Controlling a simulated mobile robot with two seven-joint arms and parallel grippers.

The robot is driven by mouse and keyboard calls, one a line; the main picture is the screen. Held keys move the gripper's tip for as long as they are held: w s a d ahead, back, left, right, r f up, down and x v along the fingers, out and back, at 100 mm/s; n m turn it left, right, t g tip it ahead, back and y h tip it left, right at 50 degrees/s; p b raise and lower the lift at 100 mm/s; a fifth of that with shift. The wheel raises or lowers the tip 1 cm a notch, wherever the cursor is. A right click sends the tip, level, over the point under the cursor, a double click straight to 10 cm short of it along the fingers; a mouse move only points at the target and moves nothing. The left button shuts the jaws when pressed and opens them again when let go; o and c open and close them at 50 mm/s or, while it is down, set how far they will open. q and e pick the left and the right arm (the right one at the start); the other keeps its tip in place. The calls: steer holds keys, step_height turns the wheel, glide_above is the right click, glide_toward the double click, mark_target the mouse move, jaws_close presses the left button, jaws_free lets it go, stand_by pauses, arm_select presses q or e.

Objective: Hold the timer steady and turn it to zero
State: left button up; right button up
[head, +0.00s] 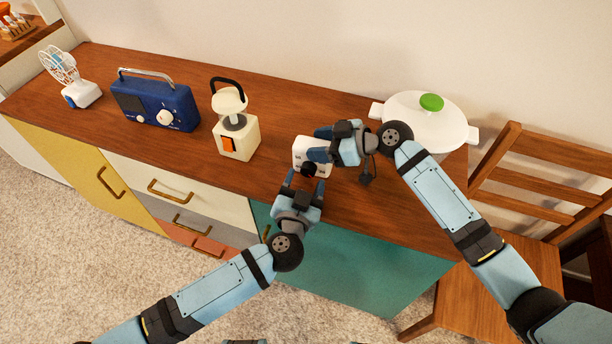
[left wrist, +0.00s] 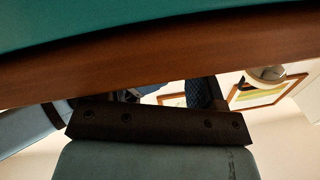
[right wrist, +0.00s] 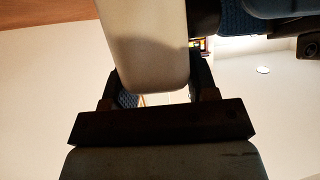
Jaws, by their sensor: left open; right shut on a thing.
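The timer (head: 300,158) is a small white box with a dark round knob (head: 308,170) on its front, standing on the wooden top near its front edge. My right gripper (head: 319,144) is shut on the timer's body from the right, and the pale body (right wrist: 145,50) fills the space between its fingers in the right wrist view. My left gripper (head: 306,180) is open in front of the timer, its fingertips to either side of the knob. I cannot tell whether they touch it. The dial's marking is hidden. The left wrist view does not clearly show the knob.
On the wooden top (head: 275,95) stand a cream lantern-like appliance (head: 238,138), a blue radio (head: 155,103) and a white fan (head: 75,85). A white pot (head: 425,125) with a green knob stands behind my right arm. A wooden chair (head: 540,180) is at the right.

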arm_select(q)
steer(key=shift+x, duration=0.85)
steer(key=shift+c, duration=0.4)
steer(key=c, duration=0.9)
steer(key=shift+o, duration=0.2)
steer(key=shift+n, duration=3)
steer(key=o, duration=0.9)
